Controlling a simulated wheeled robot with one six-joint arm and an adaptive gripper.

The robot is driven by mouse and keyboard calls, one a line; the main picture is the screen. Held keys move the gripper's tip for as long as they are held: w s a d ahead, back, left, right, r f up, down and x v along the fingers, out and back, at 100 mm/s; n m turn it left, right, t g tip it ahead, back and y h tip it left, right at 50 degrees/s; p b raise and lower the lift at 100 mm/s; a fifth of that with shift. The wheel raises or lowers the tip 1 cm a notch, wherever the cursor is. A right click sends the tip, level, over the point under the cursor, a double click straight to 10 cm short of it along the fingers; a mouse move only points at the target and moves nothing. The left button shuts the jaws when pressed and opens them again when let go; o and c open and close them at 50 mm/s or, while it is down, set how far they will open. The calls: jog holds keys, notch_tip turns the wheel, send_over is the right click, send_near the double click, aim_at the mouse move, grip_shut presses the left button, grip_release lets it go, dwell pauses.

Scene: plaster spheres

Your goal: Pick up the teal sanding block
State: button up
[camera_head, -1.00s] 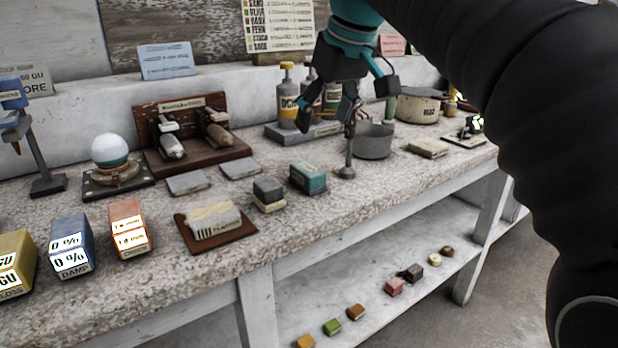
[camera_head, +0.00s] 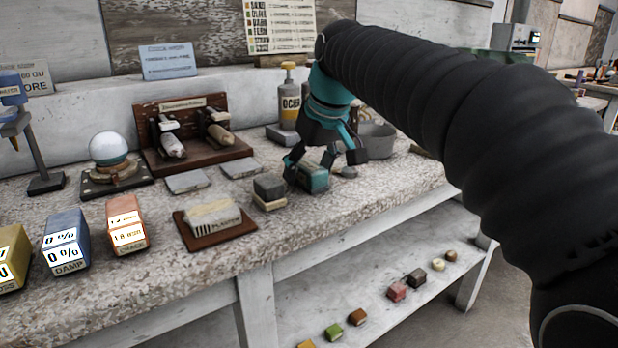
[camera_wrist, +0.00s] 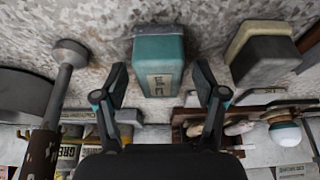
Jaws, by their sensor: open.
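The teal sanding block (camera_head: 314,178) sits on the speckled bench top, partly hidden behind my gripper in the head view. In the wrist view the teal block (camera_wrist: 158,62) has a pale label and lies just beyond the fingertips, roughly centred between them. My gripper (camera_head: 323,165) is open, with its fingers low on either side of the block. The wrist view shows both fingers (camera_wrist: 161,75) spread apart with nothing held between them. Whether a finger touches the block cannot be told.
A grey-and-cream block (camera_head: 269,191) stands close to the left of the teal block, also in the wrist view (camera_wrist: 262,60). A metal rod with a round foot (camera_wrist: 70,55) stands on the other side.

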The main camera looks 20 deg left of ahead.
aim_at(304, 162)
jog(key=shift+c, duration=0.3)
jog(key=c, duration=1.2)
notch_tip(304, 162, up, 4)
jog(key=shift+r+p, duration=0.1)
jog(key=shift+p, duration=0.45)
jog(key=d+r, duration=0.2)
jog(key=d, duration=0.2)
jog(key=d+r, duration=0.2)
jog(key=d, duration=0.1)
jog(key=d+r+p, duration=0.1)
jog(key=d+r, duration=0.1)
jog(key=d, duration=0.2)
jog(key=shift+w+d+r, duration=0.3)
jog(key=shift+r, duration=0.05)
